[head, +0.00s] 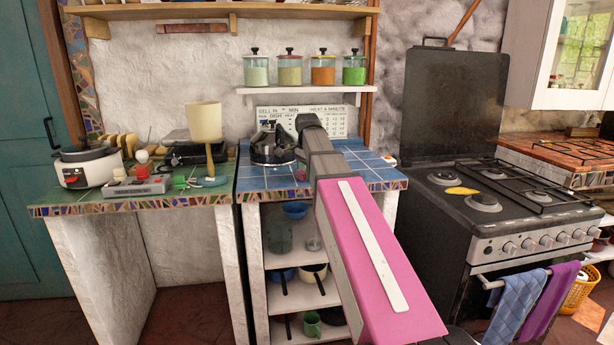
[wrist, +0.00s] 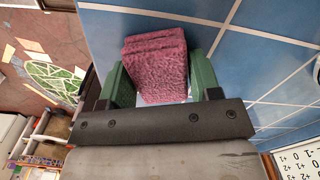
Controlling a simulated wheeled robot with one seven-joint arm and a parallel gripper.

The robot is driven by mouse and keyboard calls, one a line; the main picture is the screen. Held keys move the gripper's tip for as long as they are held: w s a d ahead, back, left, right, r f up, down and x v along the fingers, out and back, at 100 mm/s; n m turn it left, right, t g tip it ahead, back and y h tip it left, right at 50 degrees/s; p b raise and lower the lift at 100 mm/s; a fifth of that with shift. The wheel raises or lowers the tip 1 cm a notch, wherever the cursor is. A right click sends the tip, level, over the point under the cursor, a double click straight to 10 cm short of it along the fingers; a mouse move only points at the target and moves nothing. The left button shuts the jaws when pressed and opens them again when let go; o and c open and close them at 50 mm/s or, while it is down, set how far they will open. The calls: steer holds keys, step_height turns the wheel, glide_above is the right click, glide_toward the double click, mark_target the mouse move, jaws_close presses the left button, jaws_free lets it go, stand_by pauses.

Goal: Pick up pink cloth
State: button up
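The pink cloth (wrist: 155,68) is a thick, folded, fuzzy piece above or on the blue tiles in the wrist view. A small part of it shows left of my arm on the counter in the head view (head: 300,174). My gripper (wrist: 157,75) has its two green fingers on either side of the cloth. The cloth nearly fills the space between them, and I cannot tell whether both fingers press on it. In the head view my arm hides the gripper's fingers and most of the cloth.
A black kettle (head: 272,146) stands on the blue-tiled counter (head: 375,172), left of my arm. A black stove (head: 490,200) with a yellow item on it is at the right. A green-tiled counter (head: 110,194) with a lamp (head: 205,125) is at the left. Jars stand on a shelf (head: 310,90) above.

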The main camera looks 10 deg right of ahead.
steer(key=c, duration=0.4)
steer(key=shift+r, duration=0.5)
step_height(320, 180, up, 4)
steer(key=shift+s+f, duration=0.1)
steer(key=shift+f, duration=0.1)
steer(key=s+a+r, duration=0.1)
steer(key=s+r, duration=0.1)
steer(key=s, duration=0.1)
steer(key=s+a+r, duration=0.1)
steer(key=s+r, duration=0.1)
steer(key=s, duration=0.2)
steer(key=s+r, duration=0.2)
steer(key=s, duration=0.2)
steer(key=shift+a+r, duration=0.2)
steer(key=shift+a, duration=0.2)
